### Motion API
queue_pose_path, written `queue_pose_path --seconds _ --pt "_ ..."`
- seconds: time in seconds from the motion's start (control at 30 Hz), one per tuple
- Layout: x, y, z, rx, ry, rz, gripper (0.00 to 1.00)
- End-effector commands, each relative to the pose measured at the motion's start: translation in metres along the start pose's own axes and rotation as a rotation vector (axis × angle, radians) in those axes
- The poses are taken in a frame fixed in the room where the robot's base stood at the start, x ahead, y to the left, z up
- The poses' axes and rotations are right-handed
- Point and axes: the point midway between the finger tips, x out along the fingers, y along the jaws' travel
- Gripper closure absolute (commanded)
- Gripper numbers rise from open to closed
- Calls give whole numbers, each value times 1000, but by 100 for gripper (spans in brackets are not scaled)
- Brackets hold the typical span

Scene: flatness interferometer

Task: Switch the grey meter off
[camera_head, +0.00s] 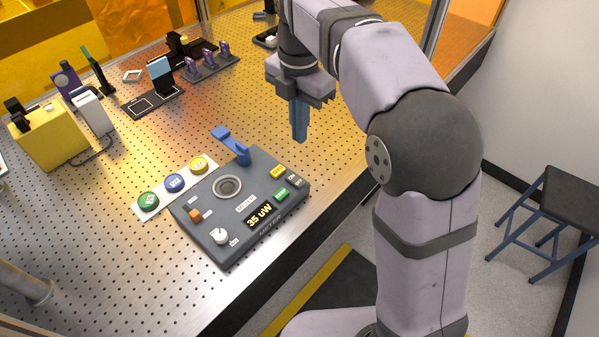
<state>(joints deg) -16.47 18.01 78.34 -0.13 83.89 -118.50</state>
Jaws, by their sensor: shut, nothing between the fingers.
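The grey meter (217,253) sits near the front edge of the perforated table.
A white strip with green (148,200), blue (175,183) and yellow (199,165) buttons lies left of the meter. A yellow box (52,142), a white box (92,112) and purple optic mounts (208,58) stand farther back. The table between gripper and meter looks clear.

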Motion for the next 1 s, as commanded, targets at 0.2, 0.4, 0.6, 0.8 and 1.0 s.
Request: queue_pose_path --seconds 0.2,0.4,0.6,0.8,1.0 --pt "2 0 0 0 1 -1 100" --pt "18 0 0 0 1 -2 100" --pt "49 -1 -1 0 3 -4 100" --pt "86 -1 -1 0 3 -5 100" --pt "115 -1 -1 0 3 -5 100"
